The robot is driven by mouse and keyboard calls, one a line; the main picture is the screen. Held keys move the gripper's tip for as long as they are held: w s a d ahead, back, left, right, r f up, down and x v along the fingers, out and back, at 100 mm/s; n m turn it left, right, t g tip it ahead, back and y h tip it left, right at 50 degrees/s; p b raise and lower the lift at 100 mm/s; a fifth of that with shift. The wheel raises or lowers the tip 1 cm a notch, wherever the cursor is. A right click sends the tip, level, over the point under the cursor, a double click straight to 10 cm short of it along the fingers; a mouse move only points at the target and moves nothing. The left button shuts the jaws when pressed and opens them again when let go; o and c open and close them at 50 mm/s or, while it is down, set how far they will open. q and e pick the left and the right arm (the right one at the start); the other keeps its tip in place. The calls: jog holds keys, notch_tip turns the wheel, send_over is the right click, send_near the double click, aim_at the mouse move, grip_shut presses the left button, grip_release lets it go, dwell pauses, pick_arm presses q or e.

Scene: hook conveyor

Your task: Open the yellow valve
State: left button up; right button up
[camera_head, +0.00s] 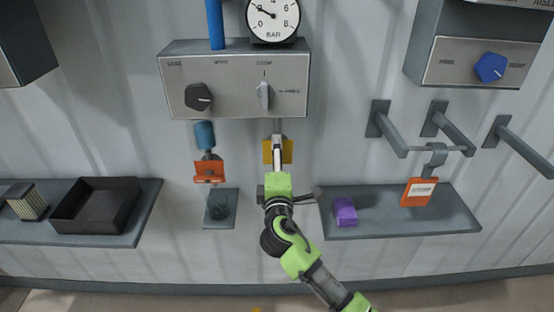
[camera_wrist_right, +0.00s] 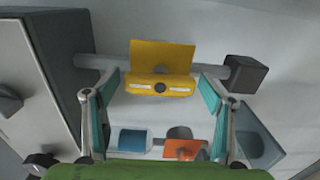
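The yellow valve (camera_head: 287,151) shows in the head view as a yellow plate on the grey pipe under the control box, partly covered by my right gripper (camera_head: 277,160). In the right wrist view the yellow valve (camera_wrist_right: 162,56) is a bent yellow plate with a dark round centre and two pale slots, set on a grey pipe. My right gripper (camera_wrist_right: 160,86) is open, with one finger on each side of the valve's lower part. Gaps show between the fingers and the yellow plate. My left gripper is not in view.
A grey control box (camera_head: 235,104) with two knobs is above. An orange handle (camera_head: 209,170) below a blue cylinder (camera_head: 204,135) is to the left. The right shelf (camera_head: 400,221) holds a purple block (camera_head: 345,211). An orange tag (camera_head: 418,191) hangs from wall hooks.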

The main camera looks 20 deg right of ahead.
jog(key=shift+s, duration=0.1)
jog(key=v, duration=1.2)
jog(key=s+f+m+g+y+b, duration=0.1)
jog(key=s+f+g+y+b, duration=0.15)
jog(key=f, duration=1.45)
jog(key=s+f+g+y+b, duration=0.1)
jog(key=f+g, duration=0.3)
jog(key=f, duration=1.4)
jog(key=s+d+f+m+g+b, duration=0.1)
jog(key=s+f+m+g, duration=0.1)
jog(key=s+f, duration=0.65)
jog(key=s+d+f+m+g+b, duration=0.15)
jog(key=s+f, duration=0.45)
jog(key=f, duration=0.6)
jog(key=s+d+f+m+g+b, duration=0.1)
jog(key=s+f+m+g, duration=0.1)
jog(key=s+f, duration=0.4)
jog(key=s+d+f+m+g+y+b, duration=0.1)
jog(key=s+f, duration=0.5)
jog(key=s, duration=0.8)
jog(key=s+d+f+m+g+b, duration=0.1)
jog(key=s+f+m, duration=0.4)
jog(key=s, duration=0.5)
jog(key=shift+s+d+f+g+b, duration=0.4)
jog(key=shift+d+f+g, duration=0.3)
jog(key=shift+g, duration=0.5)
